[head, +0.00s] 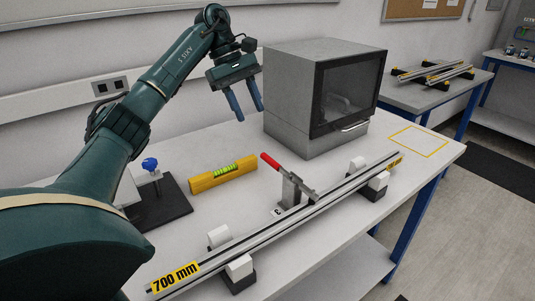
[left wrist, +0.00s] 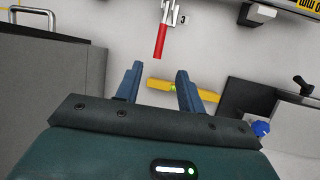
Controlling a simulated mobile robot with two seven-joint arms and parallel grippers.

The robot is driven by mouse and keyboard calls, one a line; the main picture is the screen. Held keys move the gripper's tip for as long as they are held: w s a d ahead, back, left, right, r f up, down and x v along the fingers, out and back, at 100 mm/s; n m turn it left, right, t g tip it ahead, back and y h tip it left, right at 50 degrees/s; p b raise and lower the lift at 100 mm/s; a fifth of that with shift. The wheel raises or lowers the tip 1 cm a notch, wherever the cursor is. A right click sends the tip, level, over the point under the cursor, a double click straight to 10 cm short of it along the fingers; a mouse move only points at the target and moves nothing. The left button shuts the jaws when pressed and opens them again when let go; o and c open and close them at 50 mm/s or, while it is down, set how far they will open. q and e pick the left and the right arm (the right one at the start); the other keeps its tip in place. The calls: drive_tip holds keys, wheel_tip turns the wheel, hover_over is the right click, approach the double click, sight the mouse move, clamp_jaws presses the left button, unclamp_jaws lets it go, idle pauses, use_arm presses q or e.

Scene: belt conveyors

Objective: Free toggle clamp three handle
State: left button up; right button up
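The toggle clamp (head: 290,190) stands beside the long metal rail, and its arm reaches over the rail. A small tag (head: 277,212) lies by its foot. Its red handle (head: 270,162) slants up to the left. In the left wrist view the red handle (left wrist: 160,40) shows beyond my fingertips, with part of the bright clamp (left wrist: 168,12) above it. My left gripper (head: 249,112) is open and empty, raised above the table behind the clamp, apart from the handle. Its two blue fingers also show in the left wrist view (left wrist: 158,71). My right gripper is not in view.
The rail (head: 285,226) marked 700 mm rests on white and black supports. A grey oven-like box (head: 290,100) stands right of my gripper. A yellow level (head: 222,174) and a blue-knobbed stand (head: 150,165) are at left. A yellow outlined area (head: 418,141) is empty.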

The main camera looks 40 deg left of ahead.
sight(271, 159)
use_arm(q)
drive_tip(key=b+x, duration=0.1)
drive_tip(key=x, duration=1.1)
drive_tip(key=shift+s+d+f, duration=0.1)
drive_tip(key=shift+d+f, duration=0.15)
drive_tip(key=shift+f, duration=0.05)
clamp_jaws()
